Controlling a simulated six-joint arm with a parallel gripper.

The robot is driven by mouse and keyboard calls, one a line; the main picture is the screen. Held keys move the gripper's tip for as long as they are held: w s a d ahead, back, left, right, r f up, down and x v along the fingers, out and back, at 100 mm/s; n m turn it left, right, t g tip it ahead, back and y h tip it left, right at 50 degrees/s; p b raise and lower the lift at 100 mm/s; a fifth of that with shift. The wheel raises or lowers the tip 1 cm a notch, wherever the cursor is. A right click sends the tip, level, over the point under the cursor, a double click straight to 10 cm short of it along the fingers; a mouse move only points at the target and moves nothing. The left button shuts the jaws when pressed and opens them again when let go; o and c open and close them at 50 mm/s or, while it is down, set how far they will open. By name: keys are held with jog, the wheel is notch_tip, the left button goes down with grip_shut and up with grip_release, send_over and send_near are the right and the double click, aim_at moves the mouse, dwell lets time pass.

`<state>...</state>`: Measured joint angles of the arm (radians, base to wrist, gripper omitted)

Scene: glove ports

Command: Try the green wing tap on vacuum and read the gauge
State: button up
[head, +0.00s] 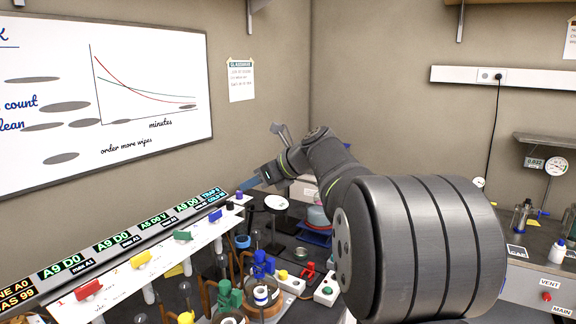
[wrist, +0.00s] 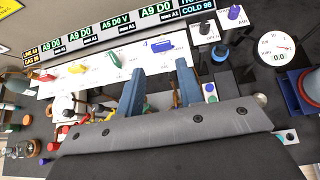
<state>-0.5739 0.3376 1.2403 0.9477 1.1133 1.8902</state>
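The green wing tap (head: 182,236) is on the sloping white tap panel (head: 150,272), between the yellow and blue taps. In the wrist view the green tap (wrist: 115,61) lies left of my fingers, its wing slanting down to the right. My gripper (head: 260,157) is open and empty, above the panel's far end. In the wrist view my gripper (wrist: 159,70) has its fingers spread below the blue tap (wrist: 161,46), apart from the green one. A round white gauge (wrist: 276,48) at upper right has a small display, apparently 0.0. Another dial gauge (head: 556,166) stands at far right.
Yellow (head: 140,259) and red (head: 88,289) taps share the panel. A strip of lit displays (head: 120,243) runs behind it. Glassware and a green-capped vessel (head: 229,299) crowd the bench in front. My arm hides the bench's middle.

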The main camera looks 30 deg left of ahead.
jog(key=w+d+r+m+t+h, duration=0.1)
jog(key=w+h, duration=0.1)
jog(key=w, duration=0.9)
jog(key=shift+w+d+r, duration=0.2)
jog(key=shift+w+d, duration=0.05)
jog(key=shift+d, duration=0.05)
jog(key=n+g+y, duration=0.2)
jog(key=n+g, duration=0.4)
send_near(182, 231)
jog(key=shift+g+y, duration=0.3)
jog(key=x, duration=1)
jog(key=shift+w+f, duration=0.1)
jog(key=shift+f, duration=0.25)
grip_shut()
